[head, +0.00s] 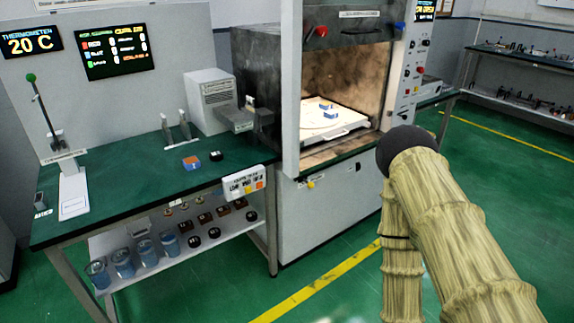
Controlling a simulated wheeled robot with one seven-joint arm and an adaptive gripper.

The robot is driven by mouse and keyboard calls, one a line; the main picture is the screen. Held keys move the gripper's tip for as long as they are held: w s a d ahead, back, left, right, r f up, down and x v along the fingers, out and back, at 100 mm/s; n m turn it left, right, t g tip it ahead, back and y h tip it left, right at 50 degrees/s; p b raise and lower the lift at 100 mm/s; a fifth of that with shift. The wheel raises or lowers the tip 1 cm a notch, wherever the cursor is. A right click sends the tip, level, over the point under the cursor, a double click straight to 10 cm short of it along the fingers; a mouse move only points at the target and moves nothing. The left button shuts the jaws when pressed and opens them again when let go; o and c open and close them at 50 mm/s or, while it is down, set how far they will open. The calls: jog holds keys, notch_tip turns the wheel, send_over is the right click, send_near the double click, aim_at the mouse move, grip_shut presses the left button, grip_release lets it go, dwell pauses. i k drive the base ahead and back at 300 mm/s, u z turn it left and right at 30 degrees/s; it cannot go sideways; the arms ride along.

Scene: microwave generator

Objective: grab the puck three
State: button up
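Several small dark pucks (194,242) sit in rows on the white lower shelf under the green-topped bench, some black and some brownish. Another small black puck-like piece (216,156) lies on the bench top beside an orange and blue block (191,163). Any numbers on the pucks are too small to read, so I cannot tell which is puck three. My arm, in a tan ribbed sleeve with a dark rounded joint, shows at the right. My gripper is not in view.
The green bench (130,185) holds a lever stand (72,185) and a grey box (210,95). Blue-grey jars (122,262) stand on the lower shelf. An open-fronted chamber (345,75) with a white tray (345,122) stands beyond. Green floor (330,250) is clear in front.

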aim_at(215, 155)
jog(key=z, duration=0.4)
jog(key=k, duration=0.55)
jog(key=z, duration=0.05)
jog(key=i, duration=1.35)
jog(key=u, duration=0.8)
